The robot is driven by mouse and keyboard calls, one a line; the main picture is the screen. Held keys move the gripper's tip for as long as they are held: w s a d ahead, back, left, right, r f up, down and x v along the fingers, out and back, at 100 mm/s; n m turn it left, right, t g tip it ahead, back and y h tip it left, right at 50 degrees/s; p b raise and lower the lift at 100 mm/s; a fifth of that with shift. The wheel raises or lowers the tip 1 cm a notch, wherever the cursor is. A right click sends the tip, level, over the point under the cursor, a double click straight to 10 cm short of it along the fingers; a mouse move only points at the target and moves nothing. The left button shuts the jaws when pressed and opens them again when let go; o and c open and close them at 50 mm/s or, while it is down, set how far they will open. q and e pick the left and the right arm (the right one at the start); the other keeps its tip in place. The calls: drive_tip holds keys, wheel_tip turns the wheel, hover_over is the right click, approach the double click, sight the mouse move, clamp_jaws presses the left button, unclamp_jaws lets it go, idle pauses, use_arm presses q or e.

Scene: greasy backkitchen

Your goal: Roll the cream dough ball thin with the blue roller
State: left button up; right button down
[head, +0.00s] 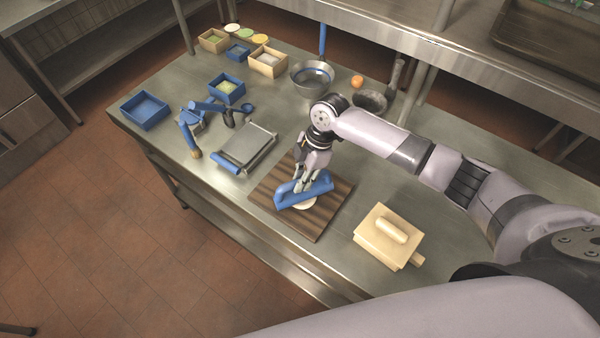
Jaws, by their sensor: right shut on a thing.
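The blue roller (318,192) lies low over the dark wooden board (268,192). My right gripper (306,182) points down and is shut on the roller from above. The cream dough (308,206) shows as a pale patch at the roller's near side, on the board. The roller and gripper hide most of the dough, so its thickness and full outline cannot be told. Whether the roller presses on it is also hard to tell. My left gripper is not in view.
A light wooden press-like block (382,238) stands right of the board. A grey flat-topped device (246,147) and a jointed blue object (192,128) are to the left. A steel pan (312,76), an orange ball (357,81) and several small boxes stand behind. An overhead shelf (400,38) crosses the back.

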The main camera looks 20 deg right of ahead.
drive_tip(key=shift+s+d+p, duration=0.1)
drive_tip(key=shift+s+p, duration=0.4)
drive_tip(key=shift+s, duration=0.3)
drive_tip(key=shift+w+f+b, duration=0.1)
drive_tip(key=shift+w+b, duration=0.55)
drive_tip(key=shift+w, duration=0.2)
drive_tip(key=shift+w+p, duration=0.4)
drive_tip(key=shift+w, duration=0.05)
drive_tip(key=shift+s, duration=0.35)
drive_tip(key=shift+s+p, duration=0.3)
drive_tip(key=shift+s, duration=0.75)
